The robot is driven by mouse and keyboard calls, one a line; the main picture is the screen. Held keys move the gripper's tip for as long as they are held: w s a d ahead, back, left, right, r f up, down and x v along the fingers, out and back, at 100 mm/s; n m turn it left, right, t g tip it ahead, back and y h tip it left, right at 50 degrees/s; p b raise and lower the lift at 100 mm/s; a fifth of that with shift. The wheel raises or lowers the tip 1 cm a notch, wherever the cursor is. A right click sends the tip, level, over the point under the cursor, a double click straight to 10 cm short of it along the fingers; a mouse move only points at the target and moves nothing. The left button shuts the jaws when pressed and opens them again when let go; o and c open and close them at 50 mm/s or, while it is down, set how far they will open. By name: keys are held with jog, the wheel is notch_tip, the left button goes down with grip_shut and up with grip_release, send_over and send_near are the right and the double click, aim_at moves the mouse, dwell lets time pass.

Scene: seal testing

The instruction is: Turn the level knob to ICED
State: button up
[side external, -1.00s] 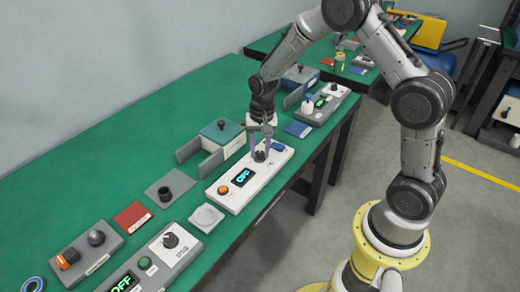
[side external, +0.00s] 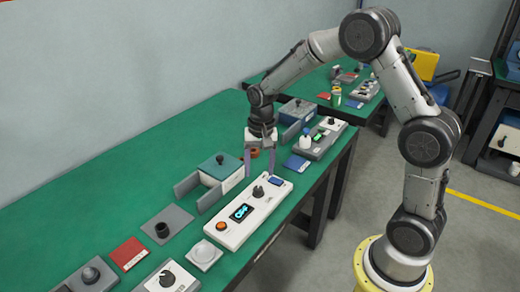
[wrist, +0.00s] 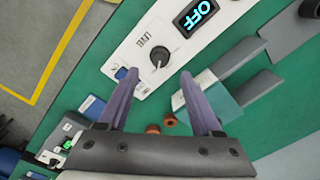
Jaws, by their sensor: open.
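The level knob (side external: 258,191) is dark and stands on a white panel (side external: 225,240). In the wrist view the knob (wrist: 160,55) sits beside the printed word LEVEL, with its pointer ridge showing. The panel's display (wrist: 198,15) reads OFF. No ICED mark is legible. My gripper (side external: 260,174) is open and empty, its two purple-grey fingers raised above and behind the knob. In the wrist view the knob lies just past the gap between the fingertips (wrist: 159,74), touching neither.
An orange button (side external: 221,226) and a blue switch (side external: 276,181) share the panel. A teal-topped box with grey plates (side external: 187,186) stands behind left. A blue card (side external: 296,163) and another white device (side external: 316,147) lie to the right. Small orange-brown parts (wrist: 152,128) sit near the fingers.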

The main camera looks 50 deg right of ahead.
notch_tip(320, 180, up, 7)
jog(key=shift+r, duration=0.15)
jog(key=shift+s, duration=0.1)
jog(key=s+a+r+n+t, duration=0.2)
jog(key=s+a+r+t, duration=0.2)
jog(key=s+r, duration=0.75)
jog(key=s+a+f+n+t, duration=0.1)
jog(key=s+f+n, duration=0.2)
jog(key=s+n, duration=0.5)
jog(key=s, duration=0.4)
jog(key=shift+s+a, duration=0.2)
